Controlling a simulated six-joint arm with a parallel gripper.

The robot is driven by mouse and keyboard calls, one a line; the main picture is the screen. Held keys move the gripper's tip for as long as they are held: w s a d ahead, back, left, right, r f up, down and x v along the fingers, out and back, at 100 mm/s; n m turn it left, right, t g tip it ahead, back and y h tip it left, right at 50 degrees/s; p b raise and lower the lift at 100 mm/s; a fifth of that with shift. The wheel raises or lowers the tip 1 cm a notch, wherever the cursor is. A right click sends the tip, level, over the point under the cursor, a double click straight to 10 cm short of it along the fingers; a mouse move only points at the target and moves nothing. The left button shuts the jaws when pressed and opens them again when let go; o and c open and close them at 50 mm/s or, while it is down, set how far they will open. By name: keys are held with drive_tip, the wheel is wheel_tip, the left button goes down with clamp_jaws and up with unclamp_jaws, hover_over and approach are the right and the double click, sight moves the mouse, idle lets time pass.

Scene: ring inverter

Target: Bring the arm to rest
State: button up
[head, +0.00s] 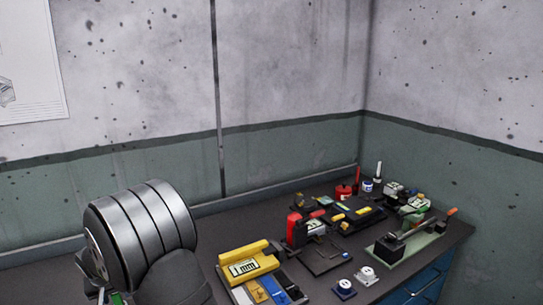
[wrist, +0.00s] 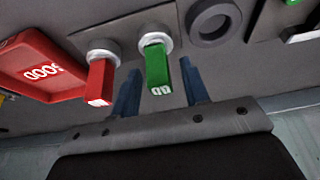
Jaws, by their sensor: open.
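In the wrist view my gripper (wrist: 160,70) shows two blue fingers standing apart. A green peg marked with white characters (wrist: 157,65) appears between them, with a gap on each side. Its far end sits at a pale round collar (wrist: 155,38). I cannot tell how deep it lies relative to the fingers. A red peg (wrist: 100,82) at a similar collar is left of the fingers. In the head view my grey arm (head: 145,235) fills the lower left, and the gripper's fingers cannot be made out there.
In the wrist view a red tray marked 5000 (wrist: 42,68) is at the left and a dark ring (wrist: 213,22) at the upper right. In the head view the bench (head: 215,220) carries a yellow device (head: 247,265), a red-and-black device (head: 297,228) and a green-based fixture (head: 405,245).

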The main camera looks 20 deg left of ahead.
wheel_tip(320, 180, up, 10)
drive_tip(key=shift+r, duration=0.25)
drive_tip(key=s+d+f, duration=0.3)
drive_tip(key=s+d, duration=0.2)
drive_tip(key=d, duration=0.4)
drive_tip(key=s+d+f, duration=0.3)
drive_tip(key=s+d, duration=0.3)
drive_tip(key=d, duration=0.2)
drive_tip(key=shift+s+d+f, duration=0.15)
drive_tip(key=shift+d+f, duration=0.15)
drive_tip(key=shift+d, duration=0.1)
